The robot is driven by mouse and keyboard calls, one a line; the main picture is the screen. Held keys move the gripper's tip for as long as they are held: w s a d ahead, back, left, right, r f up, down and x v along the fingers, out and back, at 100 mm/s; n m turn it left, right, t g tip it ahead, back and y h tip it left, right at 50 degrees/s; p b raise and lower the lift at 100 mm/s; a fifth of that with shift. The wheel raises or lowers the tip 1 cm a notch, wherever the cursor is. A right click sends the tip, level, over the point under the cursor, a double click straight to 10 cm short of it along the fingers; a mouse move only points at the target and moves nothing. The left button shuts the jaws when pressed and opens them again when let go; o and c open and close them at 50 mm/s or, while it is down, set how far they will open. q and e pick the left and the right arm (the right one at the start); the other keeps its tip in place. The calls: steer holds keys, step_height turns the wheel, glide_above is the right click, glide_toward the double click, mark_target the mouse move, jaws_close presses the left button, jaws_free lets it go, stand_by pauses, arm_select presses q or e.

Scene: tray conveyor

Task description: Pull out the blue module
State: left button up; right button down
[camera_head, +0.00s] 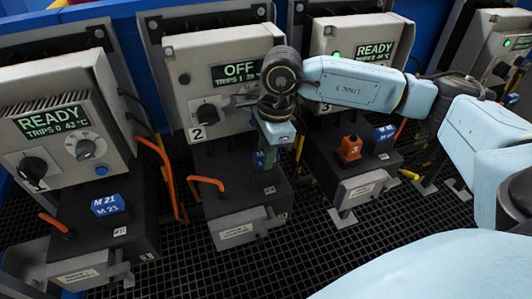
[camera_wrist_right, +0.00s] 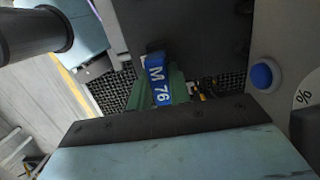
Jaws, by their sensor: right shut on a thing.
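My right gripper (camera_head: 268,168) comes down over the black base of the middle unit, marked 2, whose display reads OFF. It is shut on the blue module (camera_head: 258,159), which the gripper mostly hides in the head view. In the right wrist view the blue module (camera_wrist_right: 158,80) shows a white label, M 76, with green parts beside it. I cannot tell how far it sits in its slot. My left gripper is not in view.
The left unit, reading READY, has a blue M 21 module (camera_head: 107,205). The right unit, also READY, has an orange block (camera_head: 349,149) and another blue module (camera_head: 385,133). An orange handle (camera_head: 206,183) rises left of my right gripper. Black grating (camera_head: 190,270) covers the floor.

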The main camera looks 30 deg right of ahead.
steer(key=shift+r+p, duration=0.9)
steer(key=shift+r, duration=0.5)
steer(key=shift+r, duration=0.1)
steer(key=shift+r+p, duration=1.35)
steer(key=shift+r, duration=0.65)
